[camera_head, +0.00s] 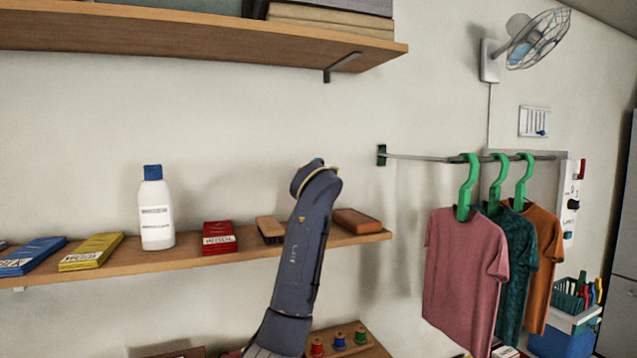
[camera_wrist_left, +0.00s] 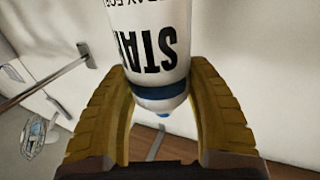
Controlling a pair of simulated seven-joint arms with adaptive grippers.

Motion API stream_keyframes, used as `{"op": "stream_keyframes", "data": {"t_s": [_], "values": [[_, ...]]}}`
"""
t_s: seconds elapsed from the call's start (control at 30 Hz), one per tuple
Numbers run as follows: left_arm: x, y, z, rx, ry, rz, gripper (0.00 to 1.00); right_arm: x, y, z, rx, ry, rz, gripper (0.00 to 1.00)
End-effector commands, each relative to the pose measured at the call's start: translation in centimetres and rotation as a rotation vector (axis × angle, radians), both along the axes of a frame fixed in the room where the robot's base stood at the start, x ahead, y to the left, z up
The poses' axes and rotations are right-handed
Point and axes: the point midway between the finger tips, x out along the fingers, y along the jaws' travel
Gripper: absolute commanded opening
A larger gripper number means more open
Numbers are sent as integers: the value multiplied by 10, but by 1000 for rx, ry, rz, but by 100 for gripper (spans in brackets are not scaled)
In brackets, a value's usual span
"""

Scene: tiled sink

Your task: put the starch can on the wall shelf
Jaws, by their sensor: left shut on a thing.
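The starch can (camera_wrist_left: 150,70) is white with black lettering starting "STA" and a dark blue band near its pale domed end. In the left wrist view it lies between the yellow fingers of my left gripper (camera_wrist_left: 163,80), which is shut on it. The can's far end runs out of the top of that view. Neither the can nor the gripper shows in the head view, where a dark arm link of mine rises across the wall shelf (camera_head: 200,257). My right gripper is in neither view.
On the shelf stand a white bottle (camera_head: 156,212), a blue packet (camera_head: 32,257), a yellow packet (camera_head: 91,251), a red box (camera_head: 219,238), a brush (camera_head: 270,230) and a brown block (camera_head: 357,221). An upper shelf (camera_head: 200,38) overhangs. Shirts (camera_head: 466,265) hang at right.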

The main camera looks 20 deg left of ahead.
Motion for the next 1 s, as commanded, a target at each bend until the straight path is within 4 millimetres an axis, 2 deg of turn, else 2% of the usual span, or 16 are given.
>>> {"op": "stream_keyframes", "data": {"t_s": [0.13, 0.57, 0.6, 0.77, 1.0], "values": [[-1, 0, -14, 0, -4, 0, 5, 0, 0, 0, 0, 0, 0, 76], [-1, 0, -18, -1, -3, -1, 5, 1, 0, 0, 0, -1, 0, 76], [0, 0, -19, -1, -1, -1, 58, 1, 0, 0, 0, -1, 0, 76], [0, 0, -19, -1, -1, -1, 76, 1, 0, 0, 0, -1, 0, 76], [0, 0, -18, 0, -1, 0, 76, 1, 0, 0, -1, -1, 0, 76]]}}
